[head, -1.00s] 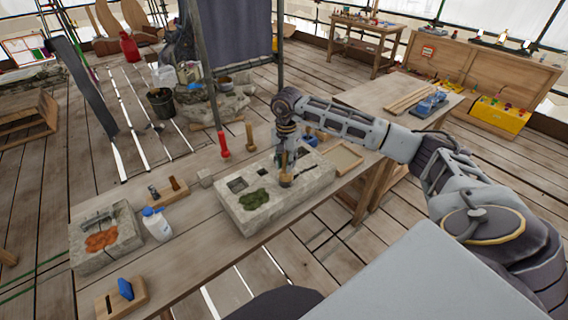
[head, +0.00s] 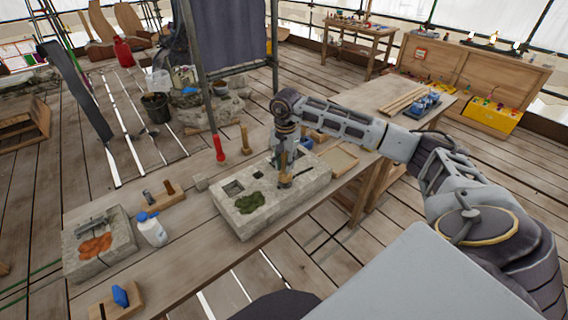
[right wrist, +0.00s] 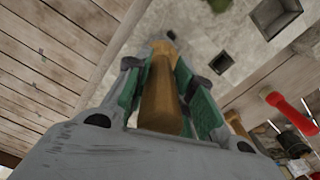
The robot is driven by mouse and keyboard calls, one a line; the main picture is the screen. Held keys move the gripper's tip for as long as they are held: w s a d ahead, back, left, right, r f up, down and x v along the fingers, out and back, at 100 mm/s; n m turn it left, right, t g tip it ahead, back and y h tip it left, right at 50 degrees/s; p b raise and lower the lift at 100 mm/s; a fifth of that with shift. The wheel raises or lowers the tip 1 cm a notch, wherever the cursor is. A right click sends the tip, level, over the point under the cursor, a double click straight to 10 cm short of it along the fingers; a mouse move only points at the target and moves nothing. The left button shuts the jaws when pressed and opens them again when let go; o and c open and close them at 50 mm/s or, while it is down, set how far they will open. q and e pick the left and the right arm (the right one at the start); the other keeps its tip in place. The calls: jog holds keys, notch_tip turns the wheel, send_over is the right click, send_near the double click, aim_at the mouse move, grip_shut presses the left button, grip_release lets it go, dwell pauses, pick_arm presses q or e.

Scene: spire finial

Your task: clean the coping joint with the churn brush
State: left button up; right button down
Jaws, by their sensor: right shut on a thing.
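My right gripper (head: 284,168) is shut on the wooden handle of the churn brush (head: 285,182). It holds the brush pointing down at the pale stone coping block (head: 310,187), right of the green moss patch (head: 250,202). In the right wrist view the brush handle (right wrist: 160,95) lies between the green-padded fingers, with the stone (right wrist: 205,30) beyond. The brush's lower end is small in the head view, so I cannot tell whether it touches the stone. A square hole (head: 232,187) shows in the block's top. My left gripper is out of view.
On the bench stand a red-handled tool (head: 219,150), a white bottle with a blue cap (head: 152,230), a stone with an orange patch (head: 122,232) and a wooden block with a blue piece (head: 121,296). A shallow wooden tray (head: 340,160) lies right of the gripper.

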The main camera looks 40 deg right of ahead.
jog(key=shift+w+d+b, duration=0.1)
jog(key=shift+d+b, duration=0.2)
jog(key=shift+d, duration=0.8)
jog(key=shift+d, duration=0.3)
jog(key=shift+d, duration=0.1)
jog(key=shift+w+d+b, duration=0.15)
jog(key=shift+d+b, duration=0.2)
jog(key=shift+d, duration=0.75)
jog(key=shift+d, duration=0.3)
jog(key=shift+d, duration=0.1)
jog(key=shift+w+d, duration=0.1)
jog(key=shift+d, duration=1)
jog(key=shift+d+b, duration=0.3)
jog(key=shift+d, duration=0.1)
jog(key=shift+w+d, duration=0.15)
jog(key=shift+d, duration=0.95)
